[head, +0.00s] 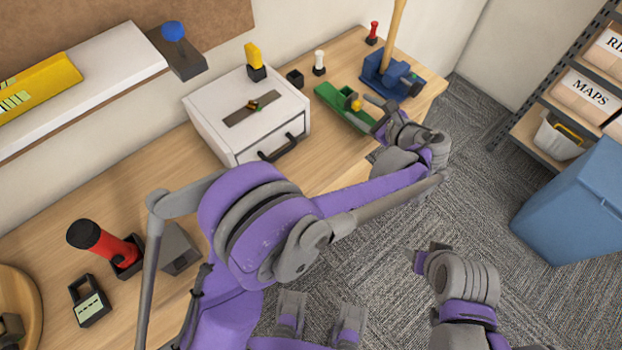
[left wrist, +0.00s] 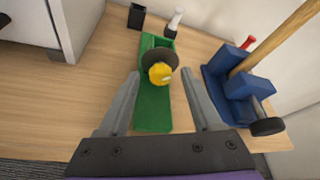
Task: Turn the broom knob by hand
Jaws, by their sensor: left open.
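A blue block clamp (head: 384,80) holds the wooden broom handle (head: 396,28) upright at the table's right end. Its dark round knob (left wrist: 267,127) sticks out on a short stem from the block's near right side in the left wrist view; it also shows in the head view (head: 412,78). My left gripper (left wrist: 160,75) is open and empty. Its fingers point at a green block fixture (left wrist: 153,100) with a yellow knob (left wrist: 160,73) on a dark disc. The broom knob lies to the right of my right-hand finger, apart from it.
A white drawer box (head: 222,110) stands left of the green fixture. A small black cup (left wrist: 136,16), a white-topped peg (left wrist: 175,22) and a red-topped peg (head: 373,33) stand behind. A blue bin (head: 570,215) and shelves (head: 560,110) stand across the carpet.

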